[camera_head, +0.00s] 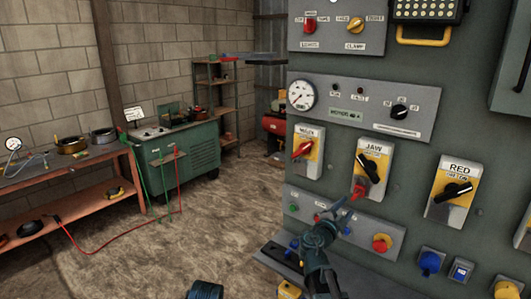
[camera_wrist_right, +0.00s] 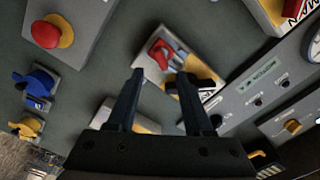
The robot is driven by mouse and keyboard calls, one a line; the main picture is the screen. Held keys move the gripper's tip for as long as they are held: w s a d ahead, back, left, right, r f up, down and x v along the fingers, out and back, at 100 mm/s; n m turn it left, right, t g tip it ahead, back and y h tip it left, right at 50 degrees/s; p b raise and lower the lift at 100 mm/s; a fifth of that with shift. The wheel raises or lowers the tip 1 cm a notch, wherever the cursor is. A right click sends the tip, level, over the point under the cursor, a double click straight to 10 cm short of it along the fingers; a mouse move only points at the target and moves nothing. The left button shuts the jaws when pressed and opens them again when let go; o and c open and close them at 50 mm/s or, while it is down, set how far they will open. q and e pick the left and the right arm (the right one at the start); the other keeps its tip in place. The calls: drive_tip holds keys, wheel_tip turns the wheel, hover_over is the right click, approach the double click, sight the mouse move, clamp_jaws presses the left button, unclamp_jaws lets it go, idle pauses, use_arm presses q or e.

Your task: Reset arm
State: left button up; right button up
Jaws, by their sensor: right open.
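My right gripper (camera_head: 344,208) is raised in front of the grey-green control panel (camera_head: 425,100), just below the JAW switch (camera_head: 372,168). In the right wrist view the right gripper (camera_wrist_right: 160,80) shows two dark fingers apart with nothing held between them. A red piece (camera_head: 360,189), perhaps a padlock, is at the lower part of the JAW switch. The red piece (camera_wrist_right: 161,52) also shows beyond the fingertips in the wrist view; I see no clear contact. My left gripper is not in view.
A red stop button (camera_head: 382,243), a blue padlock-like piece (camera_head: 430,262) and a RED switch (camera_head: 455,190) are close by on the panel. A workbench (camera_head: 60,170) and a green cabinet (camera_head: 185,155) stand at left. The floor (camera_head: 150,250) between is largely clear.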

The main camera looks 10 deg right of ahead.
drive_tip(key=s+a+f+n+g+y, duration=0.3)
drive_tip(key=s+a+f+n, duration=0.25)
drive_tip(key=a+f, duration=0.3)
drive_tip(key=s+a+f+n+g+y, duration=0.4)
drive_tip(key=s+a+f+n, duration=0.1)
drive_tip(key=a+f+n, duration=0.3)
drive_tip(key=s+a+f+n+g+y, duration=0.2)
drive_tip(key=s+a+n, duration=0.3)
drive_tip(key=s+a, duration=0.2)
drive_tip(key=s+a+f+n+g+y, duration=0.2)
drive_tip(key=s+a+n, duration=0.4)
drive_tip(key=a, duration=0.4)
drive_tip(key=shift+s+a+f+g+y, duration=0.3)
drive_tip(key=shift+s+f+g+y, duration=0.1)
drive_tip(key=shift+s+f+y, duration=0.35)
